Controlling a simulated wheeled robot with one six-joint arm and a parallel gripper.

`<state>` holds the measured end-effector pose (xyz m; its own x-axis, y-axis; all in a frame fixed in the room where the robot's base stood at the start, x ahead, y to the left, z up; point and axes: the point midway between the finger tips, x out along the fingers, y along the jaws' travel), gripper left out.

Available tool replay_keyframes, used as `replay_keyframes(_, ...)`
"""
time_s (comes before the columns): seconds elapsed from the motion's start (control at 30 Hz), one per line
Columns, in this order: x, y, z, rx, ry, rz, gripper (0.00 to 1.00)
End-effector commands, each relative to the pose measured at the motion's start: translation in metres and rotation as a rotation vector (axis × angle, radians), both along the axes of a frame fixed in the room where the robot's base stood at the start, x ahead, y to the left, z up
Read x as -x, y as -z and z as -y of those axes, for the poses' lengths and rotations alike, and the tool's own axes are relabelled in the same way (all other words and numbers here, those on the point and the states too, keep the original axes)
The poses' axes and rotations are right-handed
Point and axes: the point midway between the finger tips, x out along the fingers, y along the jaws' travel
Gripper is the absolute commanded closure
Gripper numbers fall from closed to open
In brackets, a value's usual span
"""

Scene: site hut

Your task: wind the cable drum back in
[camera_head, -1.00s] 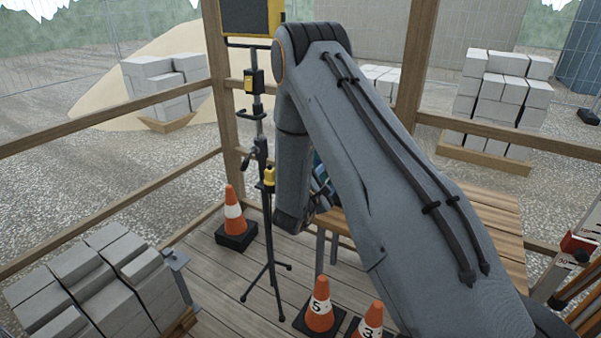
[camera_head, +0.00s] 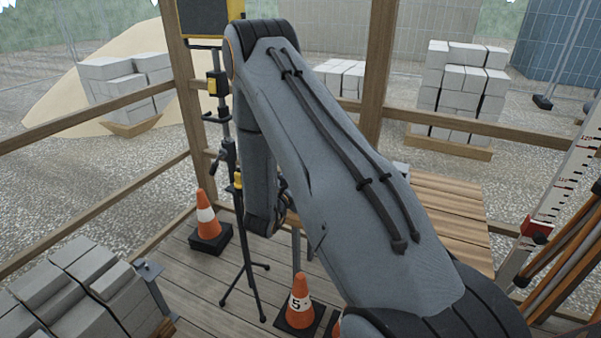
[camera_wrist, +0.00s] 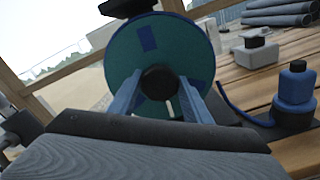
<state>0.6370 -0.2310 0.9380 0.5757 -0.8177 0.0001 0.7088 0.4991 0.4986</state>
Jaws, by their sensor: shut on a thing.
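The cable drum (camera_wrist: 125,55) stands close ahead in the wrist view, a teal disc with a blue rim, a blue patch and a dark hub. Blue stand legs (camera_wrist: 191,101) flank the hub. A blue cable (camera_wrist: 233,104) runs from its right side toward a blue plug-like piece (camera_wrist: 293,88). My gripper (camera_wrist: 160,130) fills the bottom of the wrist view in front of the drum. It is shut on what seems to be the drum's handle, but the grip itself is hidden. In the head view my arm covers most of the drum.
A wooden bench (camera_head: 445,215) is right of my arm. Orange cones (camera_head: 207,215) and a thin tripod stand (camera_head: 243,230) are on the plank floor. Grey blocks (camera_head: 80,290) are at lower left, a red-and-white staff (camera_head: 560,190) at right. Wooden rails enclose the hut.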

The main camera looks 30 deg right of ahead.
Motion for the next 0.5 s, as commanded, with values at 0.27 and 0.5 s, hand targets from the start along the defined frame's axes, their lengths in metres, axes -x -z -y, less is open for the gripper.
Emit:
replay_keyframes(0.27,-0.0016,-0.0016,0.0,0.001,0.0,0.005,0.45)
replay_keyframes(0.5,-0.0011,-0.0008,-0.0009,0.0,-0.001,0.004,0.37)
